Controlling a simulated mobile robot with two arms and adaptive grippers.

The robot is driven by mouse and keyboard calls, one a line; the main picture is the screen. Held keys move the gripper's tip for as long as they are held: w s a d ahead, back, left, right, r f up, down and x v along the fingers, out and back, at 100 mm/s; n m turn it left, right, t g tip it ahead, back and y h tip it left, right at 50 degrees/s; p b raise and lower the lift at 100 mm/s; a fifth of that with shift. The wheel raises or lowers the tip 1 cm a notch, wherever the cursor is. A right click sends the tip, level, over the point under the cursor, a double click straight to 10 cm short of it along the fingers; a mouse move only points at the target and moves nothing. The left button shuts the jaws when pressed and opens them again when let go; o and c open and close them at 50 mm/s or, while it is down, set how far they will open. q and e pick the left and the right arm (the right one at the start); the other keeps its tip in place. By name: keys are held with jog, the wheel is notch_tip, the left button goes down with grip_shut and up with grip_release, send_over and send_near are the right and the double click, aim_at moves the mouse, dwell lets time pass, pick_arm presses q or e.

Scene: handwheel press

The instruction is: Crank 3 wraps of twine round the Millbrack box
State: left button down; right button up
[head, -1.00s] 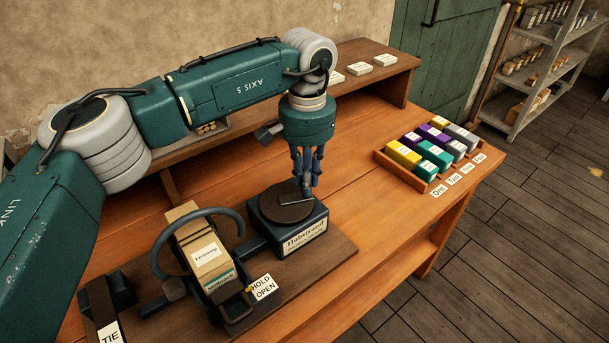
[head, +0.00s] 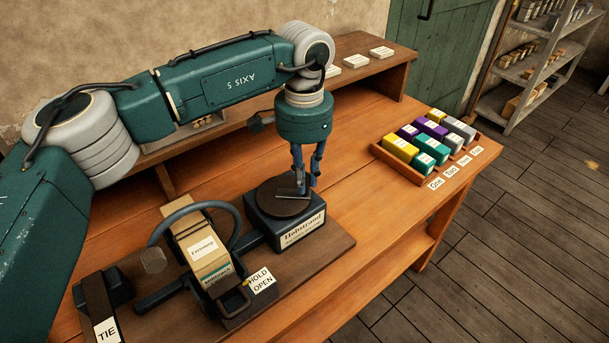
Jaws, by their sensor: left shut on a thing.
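The Millbrack box (head: 203,247) is tan with a green band. It stands tilted in a dark cradle, with a dark blue ring (head: 234,221) around it. A grey knob (head: 153,260) sits at the ring's left side. The Hobstrand crank box (head: 300,232), right of the box, carries a round dark disc (head: 275,203) on top. My left gripper (head: 304,190) points down over the disc's right rear part and is shut on the crank handle there; its fingers partly hide the grip. No twine can be made out. My right gripper is not in view.
A HOLD OPEN tag (head: 260,281) lies at the cradle's front right, and a TIE lever (head: 99,310) stands at front left. A wooden tray (head: 407,172) of coloured blocks sits at the bench's right end. Bare bench lies between crank and tray.

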pick_arm(q)
jog(key=c, duration=1.6)
grip_release()
jog(key=shift+c, duration=0.2)
jog(key=shift+a, duration=0.1)
notch_tip(320, 180, up, 7)
jog(key=shift+r, duration=0.2)
